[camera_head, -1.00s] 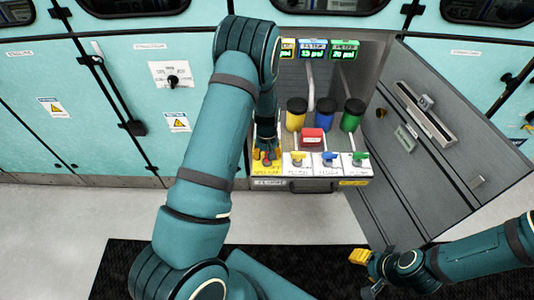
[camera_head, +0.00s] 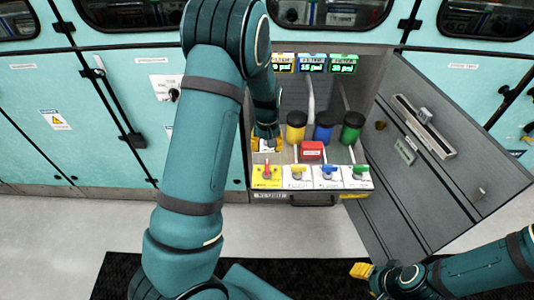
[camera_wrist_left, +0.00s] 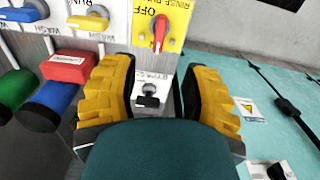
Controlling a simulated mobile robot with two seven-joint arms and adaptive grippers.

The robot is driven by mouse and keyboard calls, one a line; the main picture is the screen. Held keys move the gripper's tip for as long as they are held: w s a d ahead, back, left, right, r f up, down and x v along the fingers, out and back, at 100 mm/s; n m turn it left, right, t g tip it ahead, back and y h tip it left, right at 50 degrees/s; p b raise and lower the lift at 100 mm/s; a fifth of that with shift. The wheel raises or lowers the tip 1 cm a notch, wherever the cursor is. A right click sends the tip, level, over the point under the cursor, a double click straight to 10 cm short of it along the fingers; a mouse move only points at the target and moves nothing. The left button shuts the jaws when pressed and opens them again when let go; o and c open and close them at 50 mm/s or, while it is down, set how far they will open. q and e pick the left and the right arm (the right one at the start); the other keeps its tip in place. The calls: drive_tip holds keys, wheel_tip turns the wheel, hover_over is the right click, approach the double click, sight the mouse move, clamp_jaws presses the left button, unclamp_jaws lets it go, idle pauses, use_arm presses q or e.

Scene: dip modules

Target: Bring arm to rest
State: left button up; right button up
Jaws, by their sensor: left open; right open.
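My left arm reaches into the open cabinet. Its yellow-fingered left gripper (camera_head: 267,143) is above and behind the yellow panel with the red valve handle (camera_head: 267,171). In the left wrist view the left gripper (camera_wrist_left: 160,80) is open, with nothing between its fingers. The red handle (camera_wrist_left: 160,33) shows there beyond the fingertips, apart from them, beside the word OFF. My right gripper (camera_head: 362,271) is at the lower right of the head view, low and clear of the cabinet. Its fingers are small there and show nothing held.
Yellow (camera_head: 298,172), blue (camera_head: 329,172) and green (camera_head: 359,172) valve handles line the cabinet front. Behind them are a red box (camera_head: 312,150), dark-capped cylinders (camera_head: 324,128) and pressure displays (camera_head: 312,64). The open grey door (camera_head: 430,150) stands at the right.

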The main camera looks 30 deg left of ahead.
use_arm(q)
drive_tip(key=shift+r, duration=0.4)
drive_tip(key=shift+f, duration=0.1)
